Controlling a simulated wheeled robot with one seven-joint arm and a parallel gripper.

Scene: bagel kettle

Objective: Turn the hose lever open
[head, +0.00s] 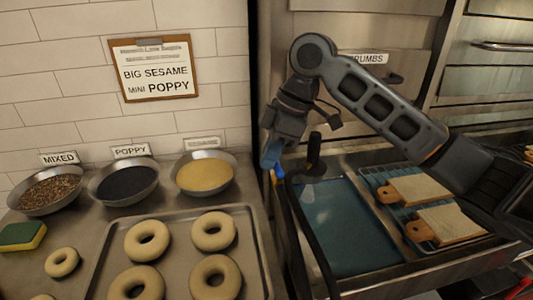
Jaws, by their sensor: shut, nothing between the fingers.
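My gripper (270,155) points down at the left rim of the water-filled kettle (345,235). Its narrow blue fingers are shut with nothing visible between them. A small blue piece with a bit of orange (278,173), which looks like the hose lever, is just below the fingertips. I cannot tell whether they touch, or which way the lever is turned. A black hose (298,235) runs down along the kettle's left side. A dark upright fitting (314,155) stands just right of the gripper.
A tray of bagels (180,228) lies on the left counter, with bowls of mixed seeds (48,187), poppy (124,182) and sesame (204,174) behind it. A rack with wooden boards (420,188) is right of the kettle. My arm spans above the kettle and rack.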

